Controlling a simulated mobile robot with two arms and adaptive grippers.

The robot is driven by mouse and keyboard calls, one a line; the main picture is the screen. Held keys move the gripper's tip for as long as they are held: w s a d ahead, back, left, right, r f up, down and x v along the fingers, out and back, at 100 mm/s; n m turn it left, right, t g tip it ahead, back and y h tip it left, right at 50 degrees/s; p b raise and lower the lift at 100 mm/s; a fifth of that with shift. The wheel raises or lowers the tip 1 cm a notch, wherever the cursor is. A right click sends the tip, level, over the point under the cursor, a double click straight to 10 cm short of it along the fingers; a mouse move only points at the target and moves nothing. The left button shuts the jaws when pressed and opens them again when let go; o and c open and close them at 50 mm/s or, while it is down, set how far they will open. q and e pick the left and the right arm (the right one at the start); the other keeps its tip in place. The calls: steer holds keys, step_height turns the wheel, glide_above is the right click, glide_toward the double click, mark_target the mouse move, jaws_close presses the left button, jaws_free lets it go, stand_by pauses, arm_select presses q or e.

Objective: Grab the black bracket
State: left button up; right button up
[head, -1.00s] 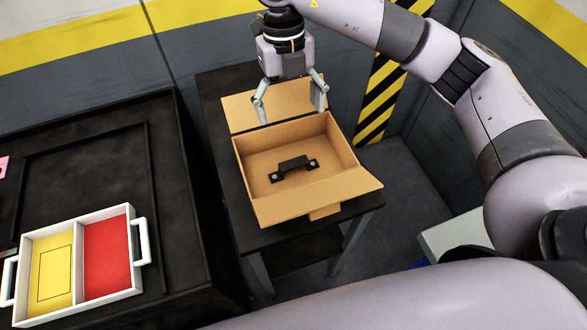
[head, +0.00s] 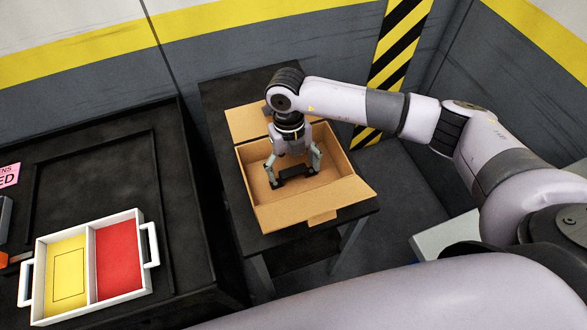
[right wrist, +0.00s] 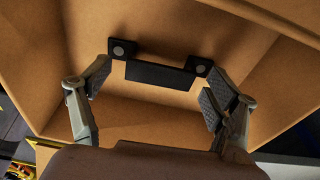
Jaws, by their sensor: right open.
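The black bracket (head: 294,176) lies on the floor of the open cardboard box (head: 345,190). In the right wrist view the bracket (right wrist: 160,75) shows a raised middle bar and an end tab with a round grey spot on each side. My right gripper (head: 294,172) is inside the box, pointing down over the bracket. In the right wrist view its two open fingers (right wrist: 158,92) stand to the left and right of the bracket, apart from it. Whether the fingertips are level with the bracket is hard to tell. My left gripper is not in view.
The box stands with its flaps open on a small black table (head: 225,95). To the left, a white tray (head: 91,225) with a yellow and a red compartment sits on a larger black table (head: 95,165). A wall is close behind the box.

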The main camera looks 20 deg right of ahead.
steer(key=shift+s+f, duration=0.15)
steer(key=shift+f, duration=0.55)
steer(key=shift+c, duration=0.3)
steer(key=c, duration=1.3)
